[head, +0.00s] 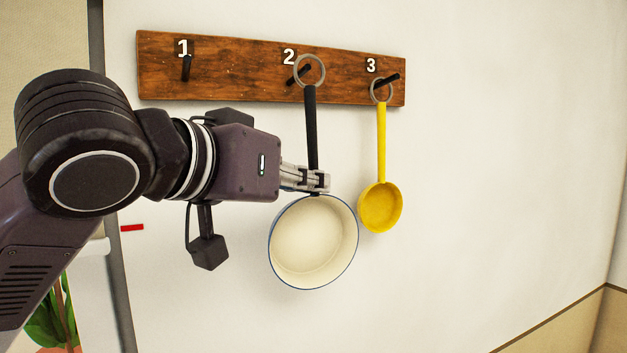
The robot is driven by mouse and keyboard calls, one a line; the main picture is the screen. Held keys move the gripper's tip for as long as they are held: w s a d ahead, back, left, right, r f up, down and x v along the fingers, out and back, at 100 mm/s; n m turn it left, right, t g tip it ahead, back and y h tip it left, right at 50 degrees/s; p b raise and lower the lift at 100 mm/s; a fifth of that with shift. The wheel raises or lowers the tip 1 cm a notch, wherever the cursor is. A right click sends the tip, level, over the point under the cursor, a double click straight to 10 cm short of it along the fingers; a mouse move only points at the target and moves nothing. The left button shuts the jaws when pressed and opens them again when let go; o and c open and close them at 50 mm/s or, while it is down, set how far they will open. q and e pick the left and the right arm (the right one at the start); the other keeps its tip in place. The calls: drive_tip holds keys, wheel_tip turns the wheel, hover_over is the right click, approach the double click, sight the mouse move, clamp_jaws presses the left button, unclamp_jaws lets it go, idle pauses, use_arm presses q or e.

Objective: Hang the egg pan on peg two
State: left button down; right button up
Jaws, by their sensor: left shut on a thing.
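The egg pan (313,243) is a cream pan with a blue rim and a black handle, held upright with its handle pointing up. My left gripper (318,182) is shut on the lower part of the handle, just above the pan's rim. The grey ring at the handle's top overlaps peg two (299,74), a black peg under the number 2 on the wooden board (230,75). The peg shows through the ring's opening, but I cannot tell whether the ring bears on it. My right gripper is not in view.
A small yellow pan (380,206) hangs by its ring from peg three (388,80), close to the right of the egg pan. Peg one (187,67) is empty. The wall below and right is clear. A plant (45,328) stands at lower left.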

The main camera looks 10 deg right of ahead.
use_arm(q)
drive_tip(key=shift+w+a+p, duration=0.15)
drive_tip(key=shift+w+a, duration=0.05)
drive_tip(key=shift+w, duration=0.55)
drive_tip(key=shift+w+a+p, duration=0.15)
drive_tip(key=shift+w, duration=0.6)
drive_tip(key=shift+w+a+f, duration=0.1)
drive_tip(key=shift+w+f, duration=0.3)
drive_tip(key=shift+w, duration=0.2)
